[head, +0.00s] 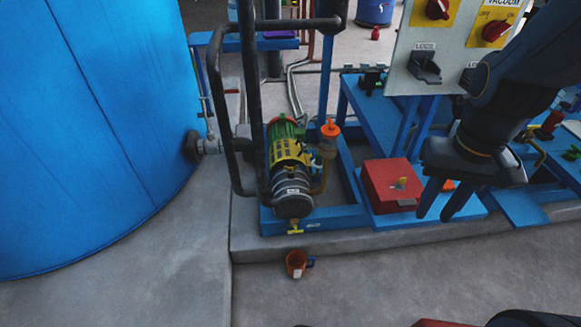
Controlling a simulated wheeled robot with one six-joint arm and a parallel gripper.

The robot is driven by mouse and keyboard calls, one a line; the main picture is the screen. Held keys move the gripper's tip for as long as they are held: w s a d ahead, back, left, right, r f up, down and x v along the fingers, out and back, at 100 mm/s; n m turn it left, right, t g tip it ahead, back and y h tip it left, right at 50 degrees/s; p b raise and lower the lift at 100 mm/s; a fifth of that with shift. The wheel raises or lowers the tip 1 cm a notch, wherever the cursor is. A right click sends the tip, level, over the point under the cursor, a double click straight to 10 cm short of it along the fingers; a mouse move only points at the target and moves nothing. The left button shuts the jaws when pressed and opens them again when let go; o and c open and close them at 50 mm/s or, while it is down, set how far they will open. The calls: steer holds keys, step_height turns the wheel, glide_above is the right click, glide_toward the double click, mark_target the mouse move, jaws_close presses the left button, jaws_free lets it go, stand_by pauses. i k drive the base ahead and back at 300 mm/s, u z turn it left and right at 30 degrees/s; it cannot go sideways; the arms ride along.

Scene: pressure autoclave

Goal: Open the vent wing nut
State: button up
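My gripper (433,216) is at the right in the head view, pointing down with its two dark fingers apart and nothing seen between them. It appears in front of the blue frame, just right of a red box. I cannot pick out the vent wing nut for certain. A small yellow wing-shaped part (399,184) shows on the red box, left of my fingers. Another small yellow T-shaped handle (295,228) shows below the front end of the green, yellow and grey pump (291,175). My gripper appears apart from both.
The red box (388,203) sits on the blue frame (340,216) above a concrete plinth. A control panel (440,55) stands behind my arm. Dark pipes (250,95) and a large blue tank (90,130) are left. An orange cup (296,263) stands on open floor.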

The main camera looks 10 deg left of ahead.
mark_target(290, 169)
steer(key=z, duration=1.05)
steer(key=k, duration=1.1)
steer(key=u, duration=1.1)
steer(key=i, duration=1.7)
